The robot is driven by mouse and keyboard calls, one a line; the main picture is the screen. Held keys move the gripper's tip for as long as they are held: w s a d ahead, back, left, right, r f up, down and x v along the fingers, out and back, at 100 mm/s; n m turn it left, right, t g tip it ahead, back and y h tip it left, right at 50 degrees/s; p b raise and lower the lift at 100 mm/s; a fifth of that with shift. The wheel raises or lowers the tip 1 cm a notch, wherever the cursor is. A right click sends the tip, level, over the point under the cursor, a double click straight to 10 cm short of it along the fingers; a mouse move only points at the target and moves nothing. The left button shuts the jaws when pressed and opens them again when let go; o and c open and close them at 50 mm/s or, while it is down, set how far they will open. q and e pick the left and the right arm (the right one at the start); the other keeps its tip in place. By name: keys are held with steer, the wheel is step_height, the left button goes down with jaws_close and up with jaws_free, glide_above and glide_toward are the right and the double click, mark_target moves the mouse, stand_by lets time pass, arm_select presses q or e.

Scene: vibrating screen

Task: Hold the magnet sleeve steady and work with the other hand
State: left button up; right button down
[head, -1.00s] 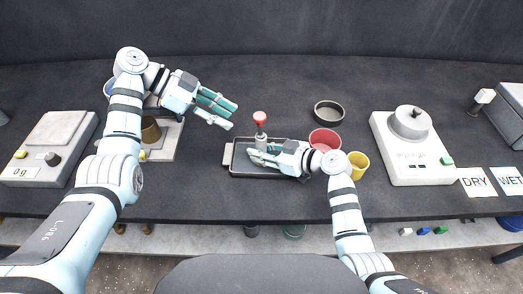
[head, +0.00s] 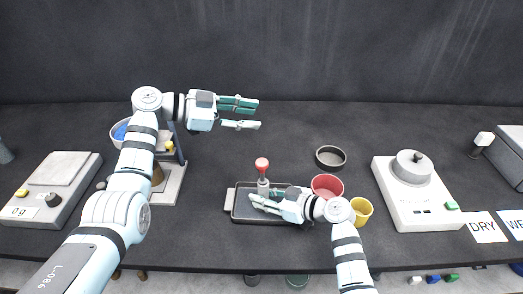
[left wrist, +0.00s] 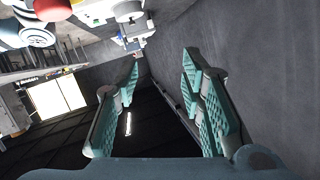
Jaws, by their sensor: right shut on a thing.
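The magnet sleeve (head: 263,187) is a pale upright cylinder with a red knob (head: 262,164) on top. It stands at the dark tray (head: 240,188) in the middle of the table. My right gripper (head: 255,201) is shut on the sleeve low down, over the tray; its fingers partly hide the contact. My left gripper (head: 258,112) is open and empty, well above and behind the tray in the head view. Its spread teal fingers (left wrist: 165,100) show nothing between them in the left wrist view.
A red bowl (head: 327,185), a yellow cup (head: 362,209) and a black dish (head: 330,158) stand right of the tray. A scale (head: 52,185) is at left, a white device (head: 414,205) at right. DRY (head: 486,227) and WET cards lie far right.

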arm_select(q)
steer(key=w+a+r+n+t, duration=0.1)
steer(key=w+r+n+t, duration=0.3)
steer(key=w+r+t, duration=0.45)
steer(key=w+r+n+t, duration=0.3)
steer(key=r+n+t, duration=0.15)
steer(key=r, duration=0.65)
steer(key=w+a+r+n+t+y, duration=0.3)
steer(key=a+n+t+y, duration=0.1)
steer(key=n+t+y, duration=0.15)
steer(key=n+g+y, duration=0.6)
steer(key=g+y, duration=0.2)
steer(key=g, duration=1.4)
glide_above(262, 172)
steer(key=f, duration=2.3)
steer(key=shift+w+a, duration=0.1)
steer(key=shift+w, duration=0.2)
steer(key=shift+g, duration=0.25)
step_height(262, 172, down, 11)
steer(key=shift+f, duration=0.3)
